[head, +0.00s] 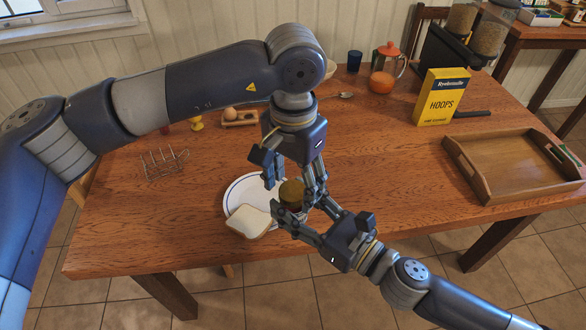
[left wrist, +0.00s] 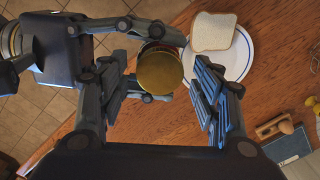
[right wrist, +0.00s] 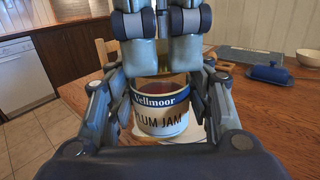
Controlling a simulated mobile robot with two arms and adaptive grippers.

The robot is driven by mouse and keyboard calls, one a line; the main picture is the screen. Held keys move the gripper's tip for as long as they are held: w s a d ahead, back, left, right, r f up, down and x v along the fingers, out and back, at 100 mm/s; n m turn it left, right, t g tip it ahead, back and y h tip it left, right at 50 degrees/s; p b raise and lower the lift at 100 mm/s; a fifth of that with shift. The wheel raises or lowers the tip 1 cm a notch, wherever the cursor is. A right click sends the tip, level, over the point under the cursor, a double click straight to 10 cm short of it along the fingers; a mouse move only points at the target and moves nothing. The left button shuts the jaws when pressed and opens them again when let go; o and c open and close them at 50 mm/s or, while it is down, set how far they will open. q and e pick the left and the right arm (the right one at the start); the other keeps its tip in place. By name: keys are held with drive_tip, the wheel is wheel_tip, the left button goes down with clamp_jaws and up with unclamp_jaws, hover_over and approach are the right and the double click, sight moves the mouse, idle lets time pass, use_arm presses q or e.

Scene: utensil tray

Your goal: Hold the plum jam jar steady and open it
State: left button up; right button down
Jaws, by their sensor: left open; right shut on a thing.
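The plum jam jar (right wrist: 161,112) has a white and blue label reading PLUM JAM in the right wrist view. Its round gold-brown lid (head: 291,192) shows in the head view, and from above in the left wrist view (left wrist: 159,71). My right gripper (head: 296,216) is shut on the jar's body from the side; it also shows around the jar in the right wrist view (right wrist: 166,105). My left gripper (head: 291,184) points down from above, open, its fingers spread on either side of the lid. In the left wrist view its fingers (left wrist: 165,95) stand apart from the lid.
A white plate with a blue rim (head: 238,188) and a bread slice (head: 249,221) lie beside the jar. A toast rack (head: 163,163) stands left. A yellow HOOPS box (head: 441,97) and a wooden tray (head: 472,182) are at right. The table between plate and tray is clear.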

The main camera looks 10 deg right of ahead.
use_arm(q)
drive_tip(key=shift+f, duration=0.15)
drive_tip(key=c, duration=1.1)
drive_tip(key=o, duration=1.1)
